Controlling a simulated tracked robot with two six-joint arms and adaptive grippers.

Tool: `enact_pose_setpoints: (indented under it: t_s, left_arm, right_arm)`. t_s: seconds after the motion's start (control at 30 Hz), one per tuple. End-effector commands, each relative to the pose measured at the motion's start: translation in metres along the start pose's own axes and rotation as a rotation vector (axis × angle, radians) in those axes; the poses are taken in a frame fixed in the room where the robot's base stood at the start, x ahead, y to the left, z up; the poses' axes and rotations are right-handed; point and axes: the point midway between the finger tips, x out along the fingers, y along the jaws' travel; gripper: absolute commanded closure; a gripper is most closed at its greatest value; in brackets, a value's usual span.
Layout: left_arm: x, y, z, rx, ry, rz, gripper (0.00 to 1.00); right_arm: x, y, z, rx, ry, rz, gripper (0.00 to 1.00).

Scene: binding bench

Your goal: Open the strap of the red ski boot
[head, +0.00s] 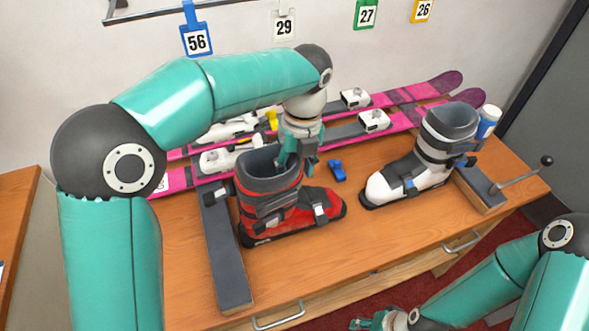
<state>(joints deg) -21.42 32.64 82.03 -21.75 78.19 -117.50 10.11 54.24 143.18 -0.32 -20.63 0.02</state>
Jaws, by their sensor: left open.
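The red ski boot (254,220) stands upright on the bench, toe pointing right. It has a dark grey liner and dark straps around the shaft, with a light buckle (320,212) over the forefoot. I cannot tell whether the upper strap (270,203) is fastened. My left gripper (290,160) is open and points down at the rim of the boot's shaft, on its right side; I cannot tell whether it touches. It hides part of the rim. My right gripper (374,321) is low at the bottom edge, away from the boot, small and partly cut off.
A white ski boot (408,177) stands to the right, near a dark block with a lever (518,174). Pink skis (396,121) lie behind. A small blue piece (337,170) lies between the boots. A long dark block (226,258) lies left of the red boot. The front right bench top is clear.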

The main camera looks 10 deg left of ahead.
Motion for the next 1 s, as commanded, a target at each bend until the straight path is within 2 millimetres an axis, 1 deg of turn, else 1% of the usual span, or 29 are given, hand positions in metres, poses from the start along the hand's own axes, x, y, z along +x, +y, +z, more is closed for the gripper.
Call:
enact_pose_setpoints:
  t_s: [0.1, 0.37, 0.6, 0.63, 0.67, 0.97, 1.0]
  left_arm:
    - [0.0050, 0.0001, 0.0000, 0.000, 0.000, 0.000, 0.52]
    - [0.0055, -0.0001, -0.0001, 0.000, 0.000, 0.000, 0.52]
    - [0.0053, 0.0000, -0.0001, 0.000, 0.000, 0.000, 0.92]
    - [0.0053, 0.0000, -0.0001, 0.000, 0.000, 0.000, 0.97]
    - [0.0052, 0.0000, -0.0001, 0.000, 0.000, -0.001, 1.00]
    - [0.0051, -0.0001, -0.0001, -0.001, 0.000, -0.002, 1.00]
    - [0.0050, -0.0001, -0.0001, -0.001, 0.000, -0.002, 1.00]
  right_arm:
    - [0.0002, 0.0001, -0.0001, 0.000, 0.000, 0.000, 0.48]
    - [0.0002, 0.0001, 0.0000, 0.000, 0.000, 0.000, 0.48]
    - [0.0003, 0.0001, -0.0001, 0.000, 0.000, 0.000, 0.48]
    - [0.0003, 0.0001, -0.0001, 0.000, 0.000, 0.000, 0.48]
    - [0.0003, 0.0001, 0.0000, 0.000, 0.000, 0.000, 0.48]
    - [0.0003, 0.0001, 0.0000, 0.000, 0.000, 0.000, 0.48]
    - [0.0002, 0.0002, -0.0002, 0.000, 0.000, 0.000, 0.44]
